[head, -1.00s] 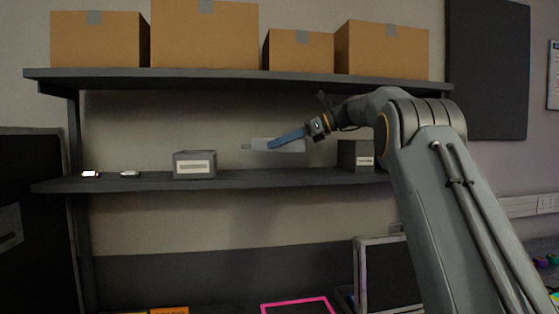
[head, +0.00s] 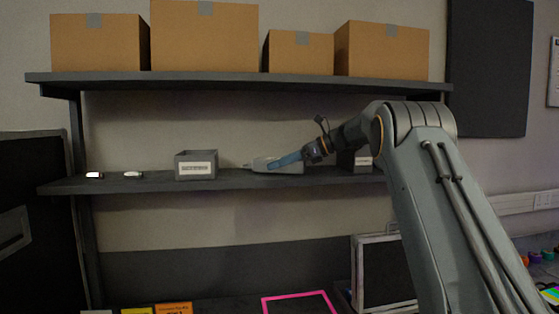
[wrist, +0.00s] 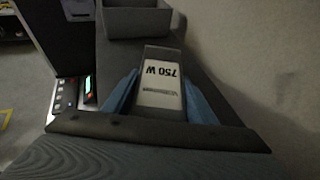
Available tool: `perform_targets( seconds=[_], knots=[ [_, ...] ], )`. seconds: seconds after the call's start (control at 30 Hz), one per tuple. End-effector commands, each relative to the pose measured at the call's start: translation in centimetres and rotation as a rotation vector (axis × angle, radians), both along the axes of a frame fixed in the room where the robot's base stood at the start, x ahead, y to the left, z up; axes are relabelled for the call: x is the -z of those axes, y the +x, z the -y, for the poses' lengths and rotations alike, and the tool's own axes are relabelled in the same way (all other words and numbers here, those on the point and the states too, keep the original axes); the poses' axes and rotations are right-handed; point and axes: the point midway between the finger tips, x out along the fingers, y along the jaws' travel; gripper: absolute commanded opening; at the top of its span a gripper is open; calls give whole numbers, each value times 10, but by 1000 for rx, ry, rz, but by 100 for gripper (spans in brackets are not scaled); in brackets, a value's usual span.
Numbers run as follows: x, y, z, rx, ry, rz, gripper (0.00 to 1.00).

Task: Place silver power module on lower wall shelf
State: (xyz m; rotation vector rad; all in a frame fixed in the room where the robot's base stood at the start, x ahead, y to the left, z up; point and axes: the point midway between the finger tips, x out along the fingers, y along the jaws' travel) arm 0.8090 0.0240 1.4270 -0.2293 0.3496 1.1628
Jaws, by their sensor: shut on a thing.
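The silver power module (wrist: 162,85) carries a "750 W" label in the wrist view, between the two blue fingers of my gripper (wrist: 163,100). In the head view my gripper (head: 285,161) is shut on the module (head: 262,164), which lies flat at the level of the lower wall shelf (head: 120,185). Its underside looks on or just above the shelf top; I cannot tell whether it touches. My gripper's blue finger partly covers the module.
A grey labelled bin (head: 196,166) stands left of the module on the lower shelf. Two small items (head: 94,175) lie farther left. Another grey bin (head: 364,160) is partly behind my arm. Cardboard boxes (head: 204,38) fill the upper shelf (head: 230,83) above.

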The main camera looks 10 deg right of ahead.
Motion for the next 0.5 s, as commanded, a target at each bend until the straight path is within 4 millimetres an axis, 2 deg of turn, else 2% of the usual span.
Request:
perform_targets(
  seconds=[0.03,0.5],
  knots=[
    [-4,1,0,-1,1,5,3],
    [3,4,0,0,1,6,3]
  ],
)
